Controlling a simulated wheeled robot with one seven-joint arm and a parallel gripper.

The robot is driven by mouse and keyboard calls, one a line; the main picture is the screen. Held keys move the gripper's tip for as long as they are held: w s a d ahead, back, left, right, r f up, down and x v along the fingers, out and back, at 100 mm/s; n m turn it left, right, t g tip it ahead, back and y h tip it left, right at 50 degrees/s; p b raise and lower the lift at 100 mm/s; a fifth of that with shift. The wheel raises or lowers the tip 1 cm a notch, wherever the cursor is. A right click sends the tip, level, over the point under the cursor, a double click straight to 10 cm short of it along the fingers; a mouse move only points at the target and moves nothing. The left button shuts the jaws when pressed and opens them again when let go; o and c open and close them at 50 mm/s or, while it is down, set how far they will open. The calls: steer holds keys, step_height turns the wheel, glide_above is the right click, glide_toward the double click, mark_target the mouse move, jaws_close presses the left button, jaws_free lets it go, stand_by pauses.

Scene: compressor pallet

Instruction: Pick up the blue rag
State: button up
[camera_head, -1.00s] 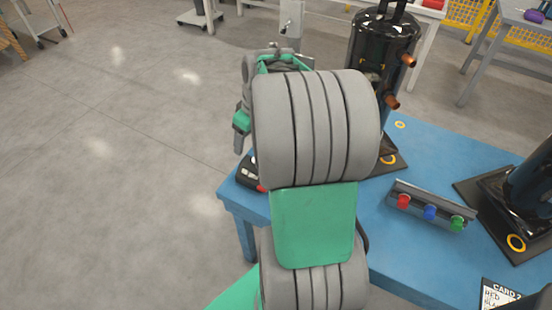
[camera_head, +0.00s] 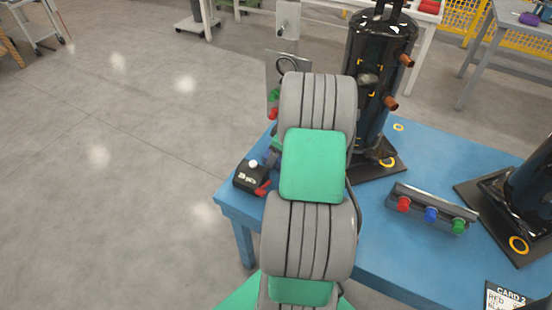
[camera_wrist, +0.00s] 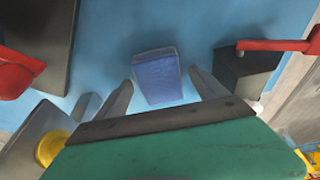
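The blue rag (camera_wrist: 157,76) shows in the wrist view as a small folded block lying on the blue tabletop. My gripper (camera_wrist: 160,82) is open, with one finger on each side of the rag in that view. The rag looks to be just beyond or between the fingertips; I cannot tell the exact gap. Nothing is held. In the head view my arm hides the rag and most of my gripper.
A black box with a red lever (camera_head: 250,178) sits at the table's left corner, close to my gripper; it also shows in the wrist view (camera_wrist: 246,70). A tall black compressor (camera_head: 382,70) stands behind my arm. A button strip (camera_head: 432,208) lies to the right on the blue table (camera_head: 420,265).

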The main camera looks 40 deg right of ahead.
steer(key=c, duration=1.4)
steer(key=shift+o, duration=0.2)
steer(key=shift+r, duration=0.1)
steer(key=shift+r, duration=0.55)
steer(key=s+r, duration=1.1)
steer(key=s, duration=0.3)
steer(key=shift+r, duration=0.4)
